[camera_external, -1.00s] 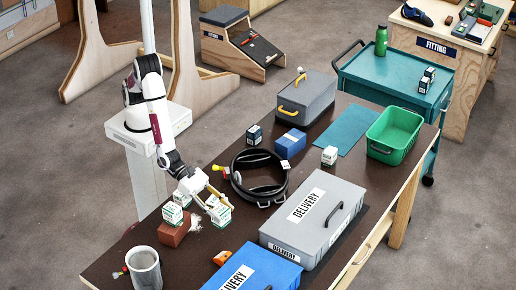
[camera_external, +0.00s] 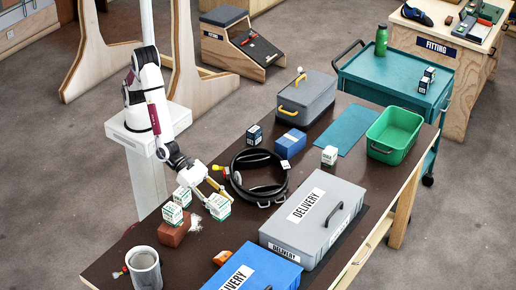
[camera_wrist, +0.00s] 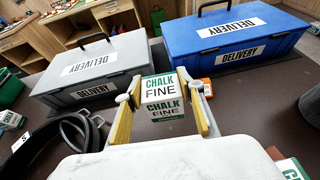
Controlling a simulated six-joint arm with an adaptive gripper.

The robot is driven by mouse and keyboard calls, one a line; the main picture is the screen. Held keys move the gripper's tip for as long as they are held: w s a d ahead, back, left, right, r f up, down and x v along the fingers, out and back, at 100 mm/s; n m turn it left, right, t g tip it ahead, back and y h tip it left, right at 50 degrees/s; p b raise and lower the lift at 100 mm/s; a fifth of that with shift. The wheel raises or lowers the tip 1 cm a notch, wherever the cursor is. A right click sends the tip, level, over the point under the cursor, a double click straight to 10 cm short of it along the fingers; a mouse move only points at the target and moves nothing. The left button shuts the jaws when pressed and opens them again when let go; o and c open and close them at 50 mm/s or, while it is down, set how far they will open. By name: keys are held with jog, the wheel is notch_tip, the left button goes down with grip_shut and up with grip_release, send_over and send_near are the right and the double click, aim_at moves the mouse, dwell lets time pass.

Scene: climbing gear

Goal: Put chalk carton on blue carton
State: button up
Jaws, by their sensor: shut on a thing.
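My gripper (camera_external: 216,196) is shut on a white and green chalk carton (camera_external: 218,207) at the near left part of the table. In the wrist view the chalk carton (camera_wrist: 163,97) sits between the two yellow-padded fingers, its "CHALK FINE" label facing the camera. A plain blue carton (camera_external: 290,142) lies beyond the black coiled gear, well to the right of my gripper. A smaller dark blue and white carton (camera_external: 254,135) stands to its left. I cannot tell which of these two the task calls the blue carton.
Two more chalk cartons (camera_external: 173,212) are by a reddish brick (camera_external: 174,234). Black coiled gear (camera_external: 243,178) lies between my gripper and the blue cartons. A grey delivery box (camera_external: 290,236), blue delivery box (camera_external: 230,275) and grey mug (camera_external: 145,268) stand nearer. A grey toolbox (camera_external: 320,92) stands behind.

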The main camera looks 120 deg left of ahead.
dwell(0.3)
jog(key=w+a+r+n+g+y, duration=0.1)
jog(key=w+a+r+n+y, duration=0.15)
jog(key=a, duration=0.75)
jog(key=w+a+r+n+y, duration=0.1)
jog(key=a+n+y, duration=0.15)
jog(key=a, duration=0.85)
jog(key=w+a+r+n+g+y, duration=0.1)
jog(key=w+a+n+y, duration=0.15)
jog(key=a, duration=0.75)
jog(key=s+a+r+n+g+y, duration=0.1)
jog(key=s+a+n+g+y, duration=0.2)
jog(key=a, duration=0.9)
jog(key=s+a+r+n+g+y, duration=0.2)
jog(key=s+a+n+g+y, duration=0.1)
jog(key=s+a, duration=0.6)
jog(key=a+n, duration=0.1)
jog(key=a, duration=0.3)
jog(key=shift+f, duration=0.2)
jog(key=shift+f, duration=3)
jog(key=shift+f, duration=0.1)
